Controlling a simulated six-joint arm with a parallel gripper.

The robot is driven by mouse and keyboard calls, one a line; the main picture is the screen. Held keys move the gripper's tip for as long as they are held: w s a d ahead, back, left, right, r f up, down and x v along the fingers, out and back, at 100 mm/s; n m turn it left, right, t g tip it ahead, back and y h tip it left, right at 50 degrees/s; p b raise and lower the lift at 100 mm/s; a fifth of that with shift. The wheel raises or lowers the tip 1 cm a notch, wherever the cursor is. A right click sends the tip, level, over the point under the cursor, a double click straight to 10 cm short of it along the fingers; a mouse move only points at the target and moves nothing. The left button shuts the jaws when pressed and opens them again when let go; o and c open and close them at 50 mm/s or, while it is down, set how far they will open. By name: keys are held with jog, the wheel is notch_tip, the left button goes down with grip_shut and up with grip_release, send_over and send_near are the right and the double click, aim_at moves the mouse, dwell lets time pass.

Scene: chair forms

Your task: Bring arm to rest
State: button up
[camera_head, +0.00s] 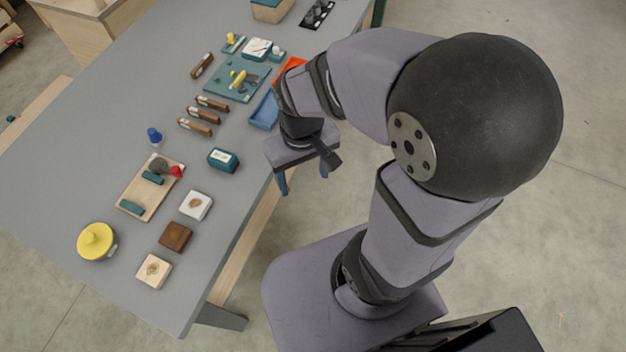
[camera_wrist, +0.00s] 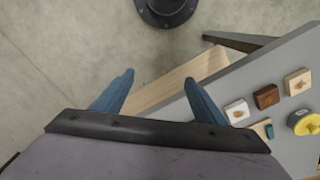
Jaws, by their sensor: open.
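My gripper (camera_head: 303,180) hangs just off the table's edge, on the side nearest my base. Its two blue fingers are apart with nothing between them. In the wrist view my gripper (camera_wrist: 160,92) shows both fingers spread, with floor and a wooden beam beyond them. The grey table (camera_head: 70,170) lies to the left of my arm. The gripper touches nothing that I can see.
Near the gripper, a teal box (camera_head: 223,160) and a blue tray (camera_head: 265,110) sit close to the table edge. A wooden tray (camera_head: 137,190), several square blocks and a yellow round object (camera_head: 95,240) stand nearer the front corner. Open floor surrounds my base.

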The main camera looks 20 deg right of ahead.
jog(key=s+d, duration=0.1)
jog(key=s+d+m, duration=0.1)
jog(key=shift+s+d+f, duration=0.15)
jog(key=shift+d+f, duration=0.15)
jog(key=shift+f, duration=0.05)
jog(key=shift+o, duration=0.5)
jog(key=shift+r, duration=0.2)
jog(key=shift+a, duration=0.1)
